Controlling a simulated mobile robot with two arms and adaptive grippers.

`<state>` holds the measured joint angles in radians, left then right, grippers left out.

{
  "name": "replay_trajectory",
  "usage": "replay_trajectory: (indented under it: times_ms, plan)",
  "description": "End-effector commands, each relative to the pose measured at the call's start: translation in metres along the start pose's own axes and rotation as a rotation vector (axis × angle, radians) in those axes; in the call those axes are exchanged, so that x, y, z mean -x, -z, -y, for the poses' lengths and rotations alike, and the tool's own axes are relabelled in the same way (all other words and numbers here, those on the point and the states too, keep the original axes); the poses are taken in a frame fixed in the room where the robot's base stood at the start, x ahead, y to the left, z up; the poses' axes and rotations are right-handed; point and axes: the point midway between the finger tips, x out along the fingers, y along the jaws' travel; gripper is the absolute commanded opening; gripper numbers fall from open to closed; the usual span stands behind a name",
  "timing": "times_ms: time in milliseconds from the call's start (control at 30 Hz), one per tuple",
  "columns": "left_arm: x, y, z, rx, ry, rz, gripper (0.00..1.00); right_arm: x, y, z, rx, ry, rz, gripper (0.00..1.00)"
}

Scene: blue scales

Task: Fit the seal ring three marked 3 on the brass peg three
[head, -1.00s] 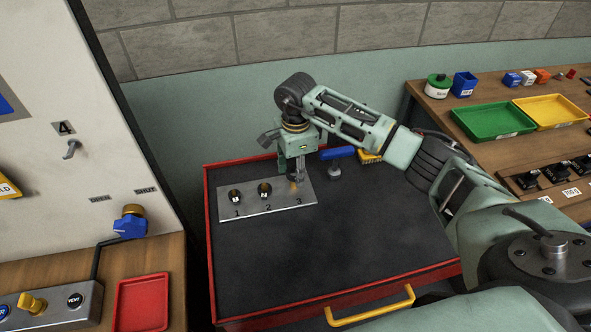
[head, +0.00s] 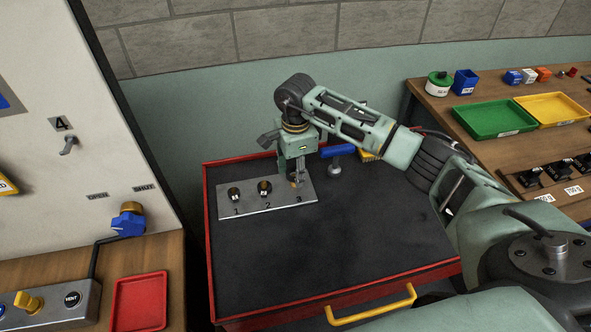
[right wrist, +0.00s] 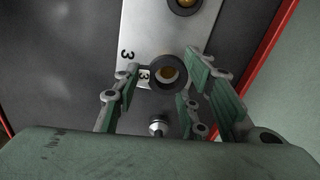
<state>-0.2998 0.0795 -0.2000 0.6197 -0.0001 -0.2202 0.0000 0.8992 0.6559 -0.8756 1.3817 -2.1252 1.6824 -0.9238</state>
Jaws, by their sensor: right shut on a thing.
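The black seal ring three (right wrist: 154,79), with a white label marked 3, is between the fingers of my right gripper (right wrist: 168,82). The tip of the brass peg three (right wrist: 169,74) shows through the ring's hole in the right wrist view. I cannot tell whether the ring is around the peg or just above it. In the head view my right gripper (head: 297,183) points down at the plate's right end, by the number 3, and the fingers mostly hide the ring. The metal plate (head: 250,207) lies on the dark cart top. My left gripper is out of view.
Black rings sit at position 1 (head: 234,194) and position 2 (head: 264,188) on the plate. A blue-handled tool (head: 338,150) stands just right of my gripper. The dark cart top (head: 320,250) is clear in front, within a red rim.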

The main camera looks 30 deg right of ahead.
Motion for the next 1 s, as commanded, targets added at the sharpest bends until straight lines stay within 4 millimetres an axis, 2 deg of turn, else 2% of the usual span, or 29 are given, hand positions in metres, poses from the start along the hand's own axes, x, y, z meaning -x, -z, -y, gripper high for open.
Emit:
replay_trajectory:
  times_ms: [1000]
  plan:
    - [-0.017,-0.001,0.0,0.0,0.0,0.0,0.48,-0.019,0.0,0.0,0.0,0.001,0.0,0.23]
